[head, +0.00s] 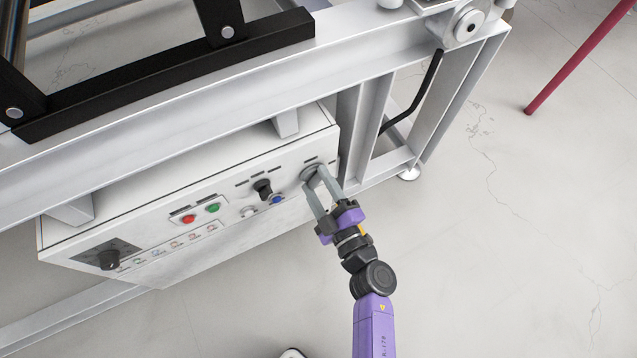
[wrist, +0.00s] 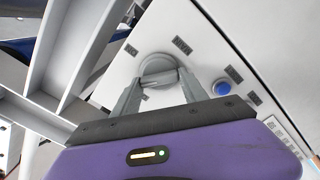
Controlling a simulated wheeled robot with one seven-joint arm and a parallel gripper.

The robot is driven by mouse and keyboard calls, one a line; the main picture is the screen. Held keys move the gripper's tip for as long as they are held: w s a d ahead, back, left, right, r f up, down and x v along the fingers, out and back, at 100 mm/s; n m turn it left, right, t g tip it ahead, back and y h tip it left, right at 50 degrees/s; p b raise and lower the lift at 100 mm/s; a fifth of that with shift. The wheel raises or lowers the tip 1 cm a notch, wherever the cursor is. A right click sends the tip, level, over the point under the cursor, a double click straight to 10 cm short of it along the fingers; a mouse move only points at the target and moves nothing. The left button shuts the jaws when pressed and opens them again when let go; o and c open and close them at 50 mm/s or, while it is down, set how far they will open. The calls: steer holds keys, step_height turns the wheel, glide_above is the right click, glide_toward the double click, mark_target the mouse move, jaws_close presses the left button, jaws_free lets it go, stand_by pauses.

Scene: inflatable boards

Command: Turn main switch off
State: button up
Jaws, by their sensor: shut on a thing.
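A round grey rotary knob (head: 310,169) sits at the right end of the white control panel (head: 255,225). My gripper (head: 317,178) reaches up to it from the lower right, with its two grey fingers closed on the knob's grip. In the wrist view the knob (wrist: 157,64) shows between and beyond the fingertips of my gripper (wrist: 158,82). The fingers hide part of the grip, and I cannot read its exact setting. A black knob on a dark plate (head: 109,258) is at the panel's lower left.
Left of the gripped knob are a black selector (head: 263,188), a blue button (head: 278,199), a green button (head: 213,208) and a red button (head: 188,218). A grey metal frame (head: 360,45) runs above the panel. The floor at right is clear, except a red pole (head: 580,57).

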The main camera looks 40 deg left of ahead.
steer(key=n, duration=0.3)
steer(key=shift+f+n+b, duration=0.1)
steer(key=shift+n+b, duration=0.3)
steer(key=shift+s+f+n+b, duration=0.1)
steer(key=shift+n+b, duration=0.35)
steer(key=shift+n, duration=1.35)
steer(key=o, duration=1.4)
steer(key=shift+d, duration=0.3)
steer(key=shift+p+v, duration=1.2)
steer(key=shift+v, duration=2.4)
steer(key=shift+s, duration=0.1)
